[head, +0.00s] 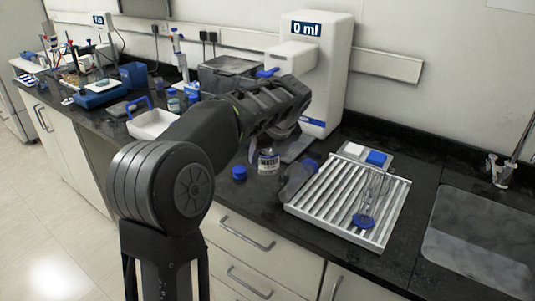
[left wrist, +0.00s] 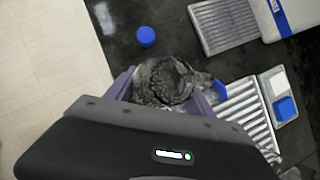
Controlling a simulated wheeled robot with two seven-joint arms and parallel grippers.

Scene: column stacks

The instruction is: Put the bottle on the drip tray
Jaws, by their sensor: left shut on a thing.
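The bottle (head: 268,161) is clear with a printed label and stands about upright on or just above the dark bench; I cannot tell if it touches. My left gripper (head: 271,146) comes down over it and is shut on it. In the left wrist view, the gripper (left wrist: 164,88) has purple fingers on both sides of the bottle's dark, see-through body (left wrist: 165,78). The grey ribbed drip tray (head: 296,148) lies at the foot of the white dispenser, beyond the bottle; it also shows in the left wrist view (left wrist: 225,22). My right gripper is not in view.
The white dispenser (head: 330,75) reads "0 ml". A loose blue cap (head: 239,173) lies left of the bottle. A grooved rack (head: 330,205) holds a clear blue-based cylinder (head: 372,195). A dark, blue-ended thing (head: 297,181) is close to the bottle's right. A sink (head: 480,245) is far right.

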